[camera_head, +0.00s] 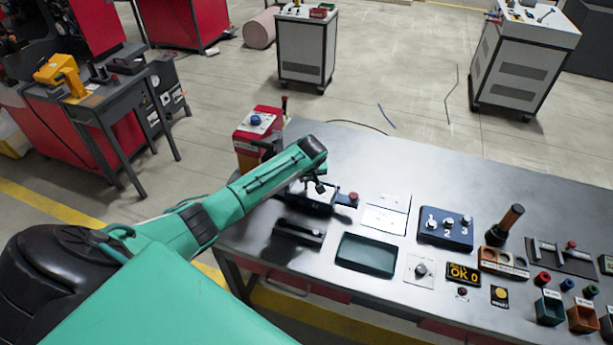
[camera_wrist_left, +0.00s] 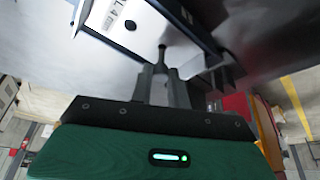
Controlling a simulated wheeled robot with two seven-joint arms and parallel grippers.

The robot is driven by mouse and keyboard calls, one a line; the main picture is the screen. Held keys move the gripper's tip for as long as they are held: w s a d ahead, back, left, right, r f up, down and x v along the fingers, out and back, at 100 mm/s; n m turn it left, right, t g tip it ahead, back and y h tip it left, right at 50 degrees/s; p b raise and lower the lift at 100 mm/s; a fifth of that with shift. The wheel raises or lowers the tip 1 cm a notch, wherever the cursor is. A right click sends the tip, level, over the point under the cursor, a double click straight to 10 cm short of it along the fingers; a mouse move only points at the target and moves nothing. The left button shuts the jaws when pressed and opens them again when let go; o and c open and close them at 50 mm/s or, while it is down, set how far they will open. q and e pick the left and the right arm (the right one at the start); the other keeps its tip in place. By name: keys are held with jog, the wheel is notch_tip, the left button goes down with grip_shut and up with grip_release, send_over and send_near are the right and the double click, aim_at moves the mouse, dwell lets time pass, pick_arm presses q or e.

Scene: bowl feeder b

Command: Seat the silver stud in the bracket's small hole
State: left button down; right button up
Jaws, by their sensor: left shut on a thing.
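My left gripper (camera_head: 318,187) hangs over the left part of the grey bench, above a dark-framed unit with a pale top (camera_head: 312,200). In the left wrist view its two fingers (camera_wrist_left: 163,72) are closed on a small pin-like piece, taken as the stud (camera_wrist_left: 162,53), which looks dark here and points away from the fingers. The stud is too small to make out in the head view. I cannot tell for sure which part is the bracket, and its small hole is not clearly seen. My right gripper is not in view.
A black block (camera_head: 299,232) and a dark green tray (camera_head: 367,254) lie near the arm. A red box (camera_head: 258,135) stands at the bench's back left corner. The back right bench top is clear.

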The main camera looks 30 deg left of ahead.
pick_arm(q)
jog(key=shift+p, duration=0.35)
dwell(0.5)
jog(key=shift+f+b, duration=0.7)
jog(key=shift+f, duration=1)
jog(key=c, duration=1.3)
grip_release()
jog(key=shift+d+r, duration=0.1)
jog(key=shift+r, duration=0.1)
jog(key=b+v, duration=0.3)
jog(key=v, duration=1)
jog(key=shift+s+d+r, duration=0.1)
jog(key=shift+s+r, duration=0.05)
jog(key=shift+r, duration=0.05)
